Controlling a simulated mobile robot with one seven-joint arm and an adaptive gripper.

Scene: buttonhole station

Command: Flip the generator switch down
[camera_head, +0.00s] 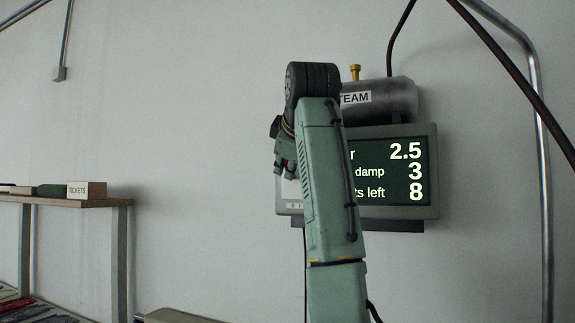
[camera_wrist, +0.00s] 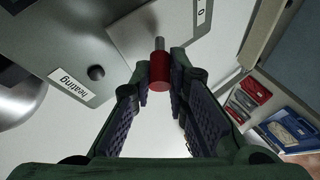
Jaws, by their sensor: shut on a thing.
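A red knob (camera_wrist: 158,66) on a short metal shaft, seemingly the generator switch's handle, sits between my fingertips in the wrist view. The shaft points toward a grey plate (camera_wrist: 165,28) with a small label "0" (camera_wrist: 202,12). My gripper (camera_wrist: 160,84) is shut on the red knob, one finger on each side. In the head view my gripper (camera_head: 285,166) is at the left of the display screen, with a speck of red at its fingers. My arm hides the switch's base there, and I cannot tell whether the switch is up or down.
A display (camera_head: 410,172) reads 2.5, 3 and 8; my arm covers its left part. A steel cylinder (camera_head: 395,98) is above it. A "heating" label (camera_wrist: 70,86) and dark round knob (camera_wrist: 96,72) are nearby. A shelf (camera_head: 70,201) holds a "TICKETS" box (camera_head: 87,190).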

